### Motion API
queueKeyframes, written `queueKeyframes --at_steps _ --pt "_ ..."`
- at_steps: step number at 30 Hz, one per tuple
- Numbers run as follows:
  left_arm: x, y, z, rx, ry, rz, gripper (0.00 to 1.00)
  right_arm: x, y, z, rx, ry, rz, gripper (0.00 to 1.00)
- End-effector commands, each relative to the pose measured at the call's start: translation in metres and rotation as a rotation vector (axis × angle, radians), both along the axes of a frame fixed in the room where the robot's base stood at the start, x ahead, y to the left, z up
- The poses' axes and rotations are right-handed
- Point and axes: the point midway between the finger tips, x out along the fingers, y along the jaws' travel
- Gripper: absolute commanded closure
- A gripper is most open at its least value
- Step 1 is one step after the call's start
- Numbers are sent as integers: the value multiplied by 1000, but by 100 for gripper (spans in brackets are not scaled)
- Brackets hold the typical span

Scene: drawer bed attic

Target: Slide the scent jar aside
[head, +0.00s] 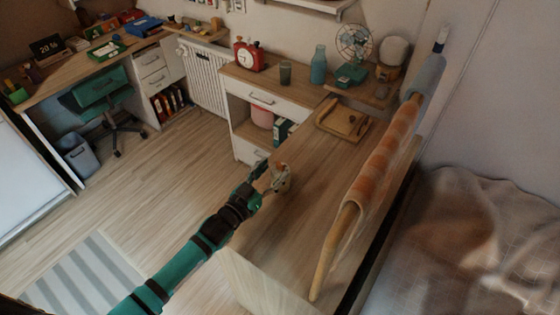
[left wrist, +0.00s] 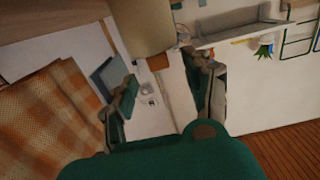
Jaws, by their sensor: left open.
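A small tan jar-like thing (head: 284,180), which looks like the scent jar, stands at the left edge of the long wooden top (head: 275,228) in the head view. My left gripper (head: 268,179) is right beside it, its fingers open. I cannot tell whether they touch the jar. In the left wrist view the two fingers of my left gripper (left wrist: 160,70) stand apart with nothing clearly held between them. A tan shape (left wrist: 145,28) shows just beyond the fingertips there; I cannot tell if it is the jar. My right gripper is not in view.
A long roll (head: 385,155) in orange and cream lies along the right of the top. A wooden tray (head: 343,120) is at its far end. The middle of the top is clear.

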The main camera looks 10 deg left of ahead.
Motion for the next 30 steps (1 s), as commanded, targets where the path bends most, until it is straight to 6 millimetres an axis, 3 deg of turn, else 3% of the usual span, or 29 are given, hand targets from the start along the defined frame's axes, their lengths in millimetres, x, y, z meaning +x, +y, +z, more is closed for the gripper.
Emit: queueKeyframes --at_steps 7,20,30 --pt "32 -13 1 0 -1 0 48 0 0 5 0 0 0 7" --pt "39 -17 0 0 0 -1 48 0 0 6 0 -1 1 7" --pt "39 -17 0 0 0 -1 93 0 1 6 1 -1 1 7"
